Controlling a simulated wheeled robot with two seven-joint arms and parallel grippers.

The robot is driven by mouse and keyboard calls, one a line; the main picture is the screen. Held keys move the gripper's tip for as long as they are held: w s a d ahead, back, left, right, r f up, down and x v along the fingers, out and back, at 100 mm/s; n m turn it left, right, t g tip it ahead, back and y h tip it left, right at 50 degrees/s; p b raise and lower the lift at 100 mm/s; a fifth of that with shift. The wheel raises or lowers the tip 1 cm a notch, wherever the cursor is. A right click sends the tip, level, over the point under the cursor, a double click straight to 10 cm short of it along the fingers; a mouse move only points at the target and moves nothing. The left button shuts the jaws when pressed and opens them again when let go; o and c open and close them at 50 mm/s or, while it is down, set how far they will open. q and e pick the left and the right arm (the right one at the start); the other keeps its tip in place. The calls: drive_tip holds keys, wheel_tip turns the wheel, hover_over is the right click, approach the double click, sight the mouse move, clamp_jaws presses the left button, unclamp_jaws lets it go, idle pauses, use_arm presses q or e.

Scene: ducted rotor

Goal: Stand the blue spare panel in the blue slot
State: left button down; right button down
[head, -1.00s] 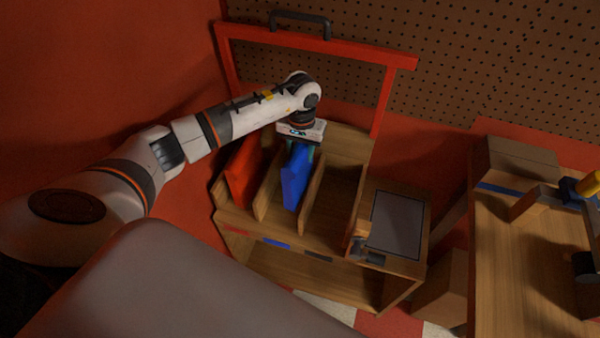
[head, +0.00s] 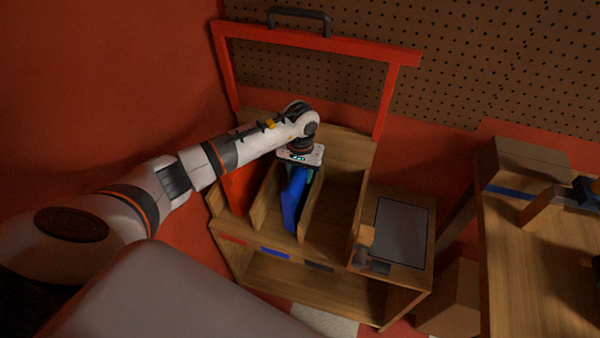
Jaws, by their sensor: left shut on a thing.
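The blue spare panel (head: 292,200) stands roughly upright between the wooden dividers of the rack, in the slot above the blue label (head: 275,253). My left gripper (head: 298,170) is shut on the top of the panel from above, and its fingers are mostly hidden by the hand. Whether the panel's lower edge rests on the slot floor cannot be told. My right gripper is not in view.
A red panel (head: 238,190) stands in the slot to the left, above a red label. The slot on the right, above a dark label (head: 319,267), looks empty. A side stand with a grey plate (head: 402,232) is to the right, then a wooden bench (head: 530,260).

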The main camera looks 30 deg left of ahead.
use_arm(q)
drive_tip(key=c, duration=0.8)
unclamp_jaws()
wheel_tip(320, 180, up, 12)
drive_tip(key=shift+r, duration=0.15)
